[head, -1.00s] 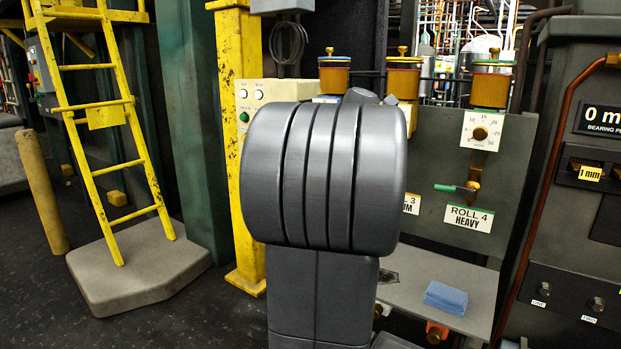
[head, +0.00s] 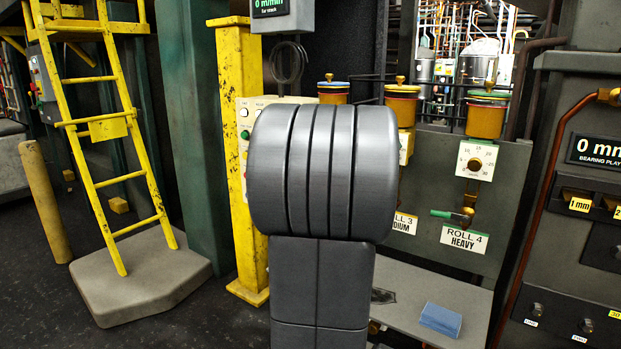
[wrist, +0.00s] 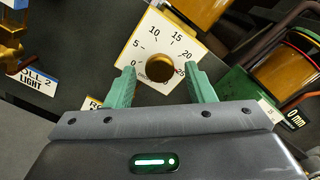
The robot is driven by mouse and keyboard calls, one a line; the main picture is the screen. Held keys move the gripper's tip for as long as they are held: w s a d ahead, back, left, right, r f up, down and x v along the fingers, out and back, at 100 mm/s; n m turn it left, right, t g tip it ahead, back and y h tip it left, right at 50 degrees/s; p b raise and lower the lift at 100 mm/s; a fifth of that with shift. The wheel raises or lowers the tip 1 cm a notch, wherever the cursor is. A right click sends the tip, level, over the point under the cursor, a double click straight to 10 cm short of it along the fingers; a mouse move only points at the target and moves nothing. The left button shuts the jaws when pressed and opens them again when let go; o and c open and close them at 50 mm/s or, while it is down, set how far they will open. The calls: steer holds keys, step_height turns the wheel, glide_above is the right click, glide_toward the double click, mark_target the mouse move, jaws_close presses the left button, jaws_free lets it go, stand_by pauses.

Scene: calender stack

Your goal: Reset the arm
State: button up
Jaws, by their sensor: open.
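My gripper (wrist: 161,72) shows in the wrist view with its two green fingers apart and nothing held between them. Beyond the fingertips is a white dial plate (wrist: 150,45) with a dark brass knob (wrist: 158,68); I cannot tell whether the fingers touch it. In the head view my own large grey arm link fills the middle and hides my gripper and part of the panel behind. The Roll 4 dial (head: 474,160) is clear to the right of it, above a green-handled valve (head: 450,213) and the "ROLL 4 HEAVY" label (head: 464,239).
Orange pots (head: 487,118) line the panel top. A blue block (head: 441,320) lies on a grey shelf (head: 400,296) below. A yellow post (head: 240,150) and yellow ladder (head: 100,130) stand left. A control cabinet (head: 590,220) stands right. Dark floor at left is partly open.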

steer(key=n+p, duration=0.1)
steer(key=n, duration=0.2)
steer(key=shift+a, duration=0.1)
stand_by(0.4)
